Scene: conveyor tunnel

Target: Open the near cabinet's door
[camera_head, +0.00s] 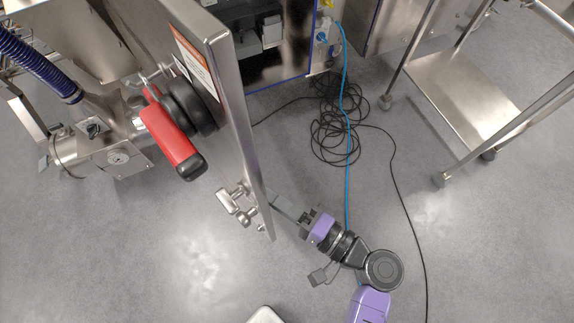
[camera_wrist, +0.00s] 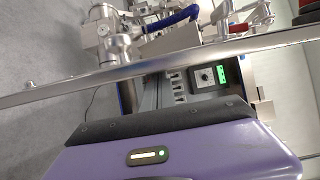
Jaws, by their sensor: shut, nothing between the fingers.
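The near cabinet's door (camera_head: 235,120) stands swung out from the cabinet (camera_head: 285,75), seen nearly edge-on in the head view. A red and black handle (camera_head: 172,140) and a metal latch (camera_head: 238,203) are on its left, outer face. My gripper (camera_head: 278,203) is shut and empty on the door's right, inner side, by its lower free end. Its tips are at or very near the door; I cannot tell whether they touch. In the wrist view the door's edge (camera_wrist: 200,52) crosses above my purple gripper body (camera_wrist: 165,158); the fingertips are not clear there.
The cabinet's inside shows grey modules and a green-lit device (camera_wrist: 221,75). Black cables (camera_head: 335,135) lie coiled on the floor beside a blue cable (camera_head: 348,160). A metal cart (camera_head: 465,90) stands at right. Metal machinery (camera_head: 110,140) is left of the door.

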